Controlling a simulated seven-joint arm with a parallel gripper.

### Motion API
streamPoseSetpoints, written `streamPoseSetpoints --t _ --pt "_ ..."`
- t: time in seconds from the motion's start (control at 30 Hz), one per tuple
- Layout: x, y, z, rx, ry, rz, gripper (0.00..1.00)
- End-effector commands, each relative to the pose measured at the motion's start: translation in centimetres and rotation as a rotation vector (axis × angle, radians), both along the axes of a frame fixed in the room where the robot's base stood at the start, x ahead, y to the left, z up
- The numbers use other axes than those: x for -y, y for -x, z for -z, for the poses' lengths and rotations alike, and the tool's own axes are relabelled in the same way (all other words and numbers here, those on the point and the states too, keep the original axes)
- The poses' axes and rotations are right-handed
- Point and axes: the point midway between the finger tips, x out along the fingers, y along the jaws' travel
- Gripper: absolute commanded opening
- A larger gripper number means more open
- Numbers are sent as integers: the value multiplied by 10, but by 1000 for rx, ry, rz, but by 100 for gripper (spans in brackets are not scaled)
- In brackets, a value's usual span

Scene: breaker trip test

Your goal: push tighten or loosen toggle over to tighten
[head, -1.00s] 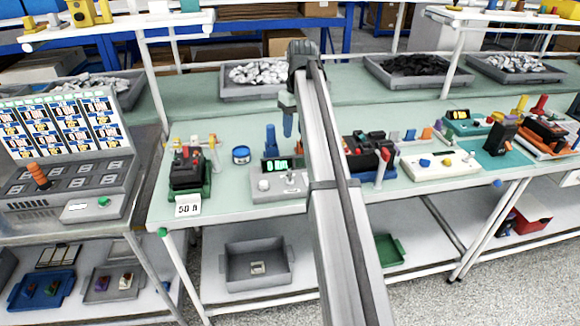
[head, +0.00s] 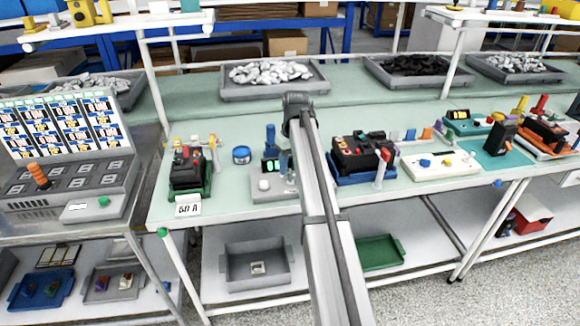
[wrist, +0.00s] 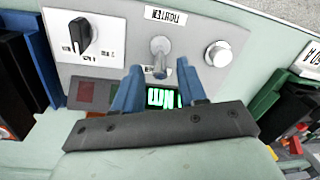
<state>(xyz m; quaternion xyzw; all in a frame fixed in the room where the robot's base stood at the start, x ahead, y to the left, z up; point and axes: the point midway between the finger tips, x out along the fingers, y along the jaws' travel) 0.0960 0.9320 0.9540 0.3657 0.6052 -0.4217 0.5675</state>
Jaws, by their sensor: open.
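The toggle (wrist: 160,55) is a silver lever on a grey panel (wrist: 135,35). In the wrist view it stands midway between my two blue fingertips, and its tip leans toward the display side. I cannot tell whether a finger touches it. An upside-down label (wrist: 165,15) sits above the toggle; another below it is mostly hidden by the fingers. A lit green display (wrist: 160,98) shows between the fingers. In the head view my gripper (head: 287,165) is low over the same panel (head: 268,195) and hides the toggle. My gripper is open and empty.
On the panel, a black rotary knob (wrist: 82,36) lies left of the toggle and a silver button (wrist: 218,54) right. A blue-based device (head: 362,155) stands to the panel's right, and a black-and-green breaker stand (head: 190,172) to its left.

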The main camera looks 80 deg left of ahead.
Motion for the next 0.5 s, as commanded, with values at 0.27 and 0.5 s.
streamPoseSetpoints --t 0.27,0.5 --pt "0 1 7 0 0 0 41" --pt "0 1 7 0 0 0 34"
